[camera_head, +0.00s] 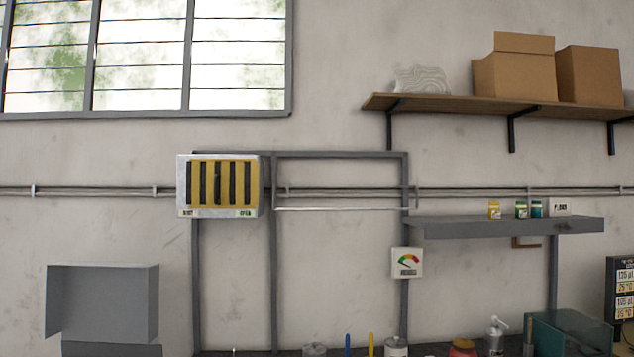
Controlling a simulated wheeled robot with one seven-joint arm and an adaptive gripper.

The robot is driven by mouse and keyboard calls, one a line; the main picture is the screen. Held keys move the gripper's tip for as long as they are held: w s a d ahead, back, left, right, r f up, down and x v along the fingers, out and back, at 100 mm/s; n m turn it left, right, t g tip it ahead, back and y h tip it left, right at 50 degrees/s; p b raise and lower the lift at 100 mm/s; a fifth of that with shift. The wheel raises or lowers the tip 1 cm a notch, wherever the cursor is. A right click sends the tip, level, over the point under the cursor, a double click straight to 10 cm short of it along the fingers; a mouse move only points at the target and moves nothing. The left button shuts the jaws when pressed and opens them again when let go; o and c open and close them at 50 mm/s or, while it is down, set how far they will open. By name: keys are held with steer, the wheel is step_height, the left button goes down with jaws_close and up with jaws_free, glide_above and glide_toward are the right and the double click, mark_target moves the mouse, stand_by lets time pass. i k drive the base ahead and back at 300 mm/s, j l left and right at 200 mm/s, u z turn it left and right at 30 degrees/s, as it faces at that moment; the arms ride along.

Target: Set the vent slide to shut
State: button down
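The vent (219,186) is a pale metal box on the wall frame, left of the picture's middle. Its face has upright yellow bars with dark slots between them. A small label at its lower left seems to read SHUT, and one at its lower right seems to read OPEN. A small dark shape, perhaps the slide's knob (217,186), shows near the middle of the face; it is too small to be sure. Dark slots are visible across the face. My gripper is not in view.
A grey frame (340,154) and wall pipes (100,191) run beside the vent. Bottles stand along the bottom right. The space before the vent looks clear.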

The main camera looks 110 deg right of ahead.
mark_target(212, 177)
steer(key=z, duration=3.1)
